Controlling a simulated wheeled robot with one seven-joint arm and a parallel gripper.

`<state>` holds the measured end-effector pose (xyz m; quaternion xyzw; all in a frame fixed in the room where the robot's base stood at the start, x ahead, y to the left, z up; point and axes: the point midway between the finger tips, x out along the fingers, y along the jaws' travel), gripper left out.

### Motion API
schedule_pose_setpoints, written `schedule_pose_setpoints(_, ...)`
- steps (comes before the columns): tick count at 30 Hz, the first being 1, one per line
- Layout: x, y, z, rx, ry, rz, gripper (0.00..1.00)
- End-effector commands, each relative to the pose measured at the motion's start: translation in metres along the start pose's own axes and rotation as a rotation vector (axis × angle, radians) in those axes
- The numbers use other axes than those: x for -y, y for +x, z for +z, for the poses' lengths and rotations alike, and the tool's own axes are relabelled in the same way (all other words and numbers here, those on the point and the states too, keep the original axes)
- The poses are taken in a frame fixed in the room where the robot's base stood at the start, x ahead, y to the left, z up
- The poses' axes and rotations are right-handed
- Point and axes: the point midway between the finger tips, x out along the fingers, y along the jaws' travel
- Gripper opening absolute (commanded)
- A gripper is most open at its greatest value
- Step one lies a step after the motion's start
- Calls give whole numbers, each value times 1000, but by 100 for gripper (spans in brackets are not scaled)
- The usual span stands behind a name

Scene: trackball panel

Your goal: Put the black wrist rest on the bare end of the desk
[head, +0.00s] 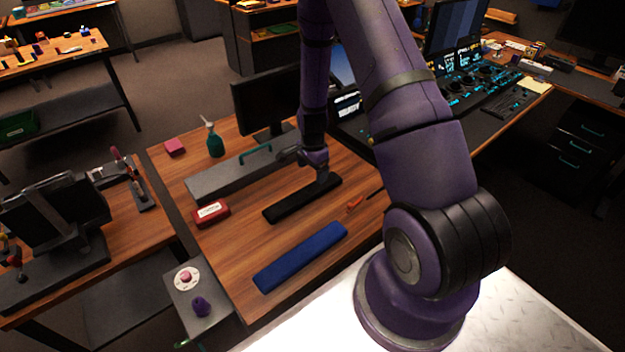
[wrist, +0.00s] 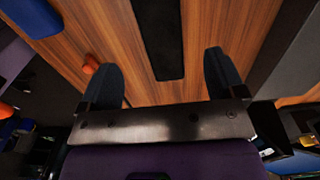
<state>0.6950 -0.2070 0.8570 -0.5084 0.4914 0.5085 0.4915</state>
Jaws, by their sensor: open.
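The black wrist rest (head: 290,206) is a long, low bar lying on the wooden desk (head: 226,256), between a grey panel and a blue bar. My gripper (head: 322,177) is above its right part, and my arm hides some of the desk behind. In the wrist view, the black wrist rest (wrist: 158,38) runs between the two spread fingers of my gripper (wrist: 162,78). The fingers are open, with wood showing on both sides of the bar, and are not closed on it. The desk's near left corner is bare wood.
A blue bar (head: 300,257) lies in front. A red box (head: 210,214), a grey panel (head: 222,179), a green spray bottle (head: 214,144) and a pink block (head: 174,147) are to the left and behind. An orange item (head: 354,204) lies right of the black bar.

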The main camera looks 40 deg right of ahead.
Motion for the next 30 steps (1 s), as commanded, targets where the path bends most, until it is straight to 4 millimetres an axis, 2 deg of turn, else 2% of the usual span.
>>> schedule_pose_setpoints(3,0,-19,0,-1,0,-2,89)
schedule_pose_setpoints(11,0,-40,1,0,-4,-2,89)
schedule_pose_setpoints(14,2,-54,3,-1,-29,-13,89)
schedule_pose_setpoints(17,5,-83,10,-2,-89,-36,89)
schedule_pose_setpoints(22,5,-151,28,-10,-249,-88,89)
schedule_pose_setpoints(30,-19,-252,60,-40,-515,-164,89)
